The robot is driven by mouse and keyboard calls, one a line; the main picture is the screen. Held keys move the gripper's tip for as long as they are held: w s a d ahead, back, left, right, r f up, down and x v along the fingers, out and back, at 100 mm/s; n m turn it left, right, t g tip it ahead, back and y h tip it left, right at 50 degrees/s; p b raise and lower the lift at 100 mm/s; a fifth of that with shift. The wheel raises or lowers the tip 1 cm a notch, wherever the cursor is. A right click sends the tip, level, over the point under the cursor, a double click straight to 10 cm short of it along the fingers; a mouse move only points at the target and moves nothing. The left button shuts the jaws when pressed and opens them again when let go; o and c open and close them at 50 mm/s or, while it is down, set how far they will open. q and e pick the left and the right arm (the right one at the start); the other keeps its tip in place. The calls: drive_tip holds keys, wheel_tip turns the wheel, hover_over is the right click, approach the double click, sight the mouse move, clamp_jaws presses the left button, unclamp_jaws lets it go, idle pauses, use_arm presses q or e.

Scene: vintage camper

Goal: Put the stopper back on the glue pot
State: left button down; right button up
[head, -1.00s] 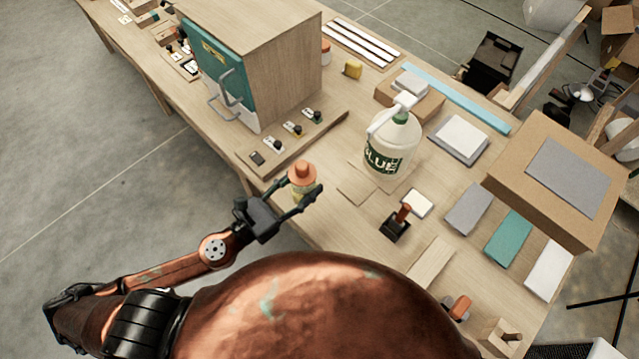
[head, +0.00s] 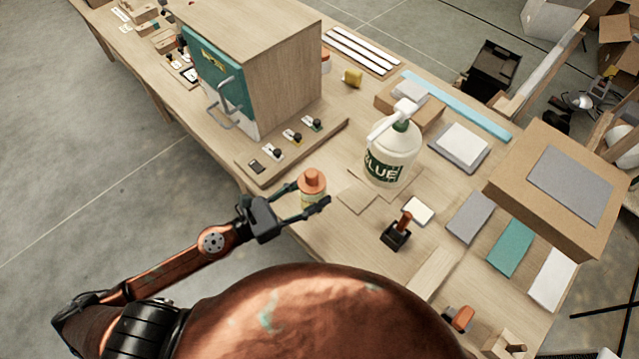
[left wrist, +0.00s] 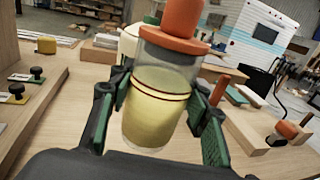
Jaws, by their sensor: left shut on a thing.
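A clear glass pot (left wrist: 155,105) with yellowish contents stands between the fingers of my left gripper (head: 305,200), which is shut on it. The left wrist view shows green finger pads on both sides of the pot (left wrist: 158,115). An orange stopper (head: 312,180) with a wide rim and a knob sits at the pot's top; it also shows in the left wrist view (left wrist: 175,38). I cannot tell how deep it is seated. The pot is at the bench's near edge, and its base is partly hidden in the head view. My right gripper is not in view.
A large white GLUE pump bottle (head: 392,155) stands to the right of the pot on the wooden bench (head: 335,235). An orange-handled tool (head: 400,228) stands in a black base.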

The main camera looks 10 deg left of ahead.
use_arm(q)
drive_tip(key=w+f+b, duration=0.2)
drive_tip(key=w+f, duration=0.5)
drive_tip(key=w, duration=0.3)
drive_tip(key=shift+a+f+b, duration=0.2)
drive_tip(key=shift+f+b, duration=0.1)
drive_tip(key=shift+w+f+b, duration=0.25)
drive_tip(key=shift+f, duration=0.75)
drive_tip(key=shift+w+f+b, duration=0.2)
drive_tip(key=shift+f+b, duration=0.05)
drive_tip(key=shift+f, duration=0.75)
